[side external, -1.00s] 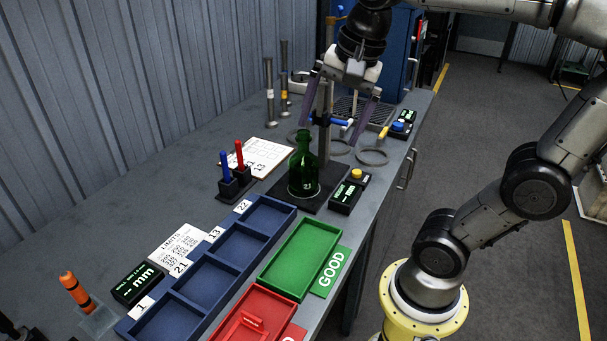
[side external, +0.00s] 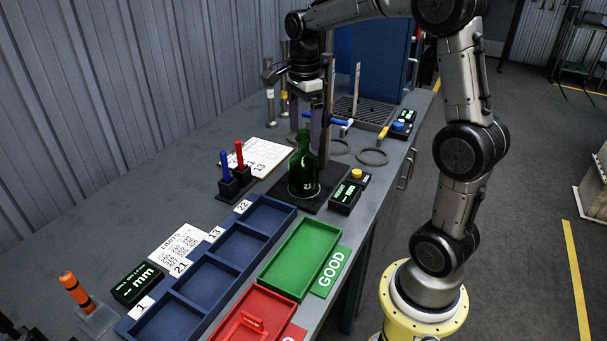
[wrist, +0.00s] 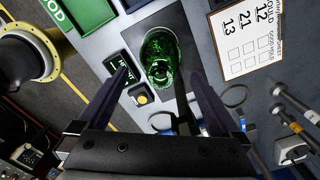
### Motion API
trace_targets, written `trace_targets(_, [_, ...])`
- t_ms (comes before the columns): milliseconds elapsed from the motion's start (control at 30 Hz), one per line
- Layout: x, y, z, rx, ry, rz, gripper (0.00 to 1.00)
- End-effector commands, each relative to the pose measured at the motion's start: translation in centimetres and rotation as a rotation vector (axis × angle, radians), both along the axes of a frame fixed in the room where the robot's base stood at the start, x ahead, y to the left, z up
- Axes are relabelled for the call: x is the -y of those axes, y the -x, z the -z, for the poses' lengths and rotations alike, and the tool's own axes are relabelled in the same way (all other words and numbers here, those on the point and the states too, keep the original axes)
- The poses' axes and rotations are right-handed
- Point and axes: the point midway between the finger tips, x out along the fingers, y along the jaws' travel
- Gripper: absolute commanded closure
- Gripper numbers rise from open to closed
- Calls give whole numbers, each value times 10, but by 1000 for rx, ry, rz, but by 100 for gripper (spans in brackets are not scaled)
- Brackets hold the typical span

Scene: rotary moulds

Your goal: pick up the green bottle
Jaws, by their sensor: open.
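The green bottle (side external: 303,172) stands upright on a dark square base plate (side external: 272,192) on the bench. In the wrist view the bottle (wrist: 160,55) is seen from above, ahead of the fingertips and between their lines. My gripper (side external: 318,125) is open and points down, just behind the bottle's neck in the side view. In the wrist view my gripper (wrist: 160,80) has its two fingers spread wide with nothing between them. I cannot tell from the side view how far the fingers are from the glass.
A dark post (side external: 326,100) rises beside the bottle. A readout box with a yellow button (side external: 348,192) stands right of it. A red and blue pen stand (side external: 235,180) is at left. The green tray (side external: 300,258) and blue compartment tray (side external: 210,285) lie in front.

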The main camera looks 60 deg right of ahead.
Motion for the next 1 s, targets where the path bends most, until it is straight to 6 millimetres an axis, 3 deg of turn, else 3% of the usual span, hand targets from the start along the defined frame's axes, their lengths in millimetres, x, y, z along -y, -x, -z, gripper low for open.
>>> trace_targets(100, [0,0,15,-1,-1,-1,0])
trace_targets(367, [0,0,34,-1,-1,-1,0])
trace_targets(600, [0,0,68,-2,-1,-1,0])
trace_targets(933, [0,-1,74,2,1,-1,0])
trace_targets(1000, [0,-1,74,2,1,-1,11])
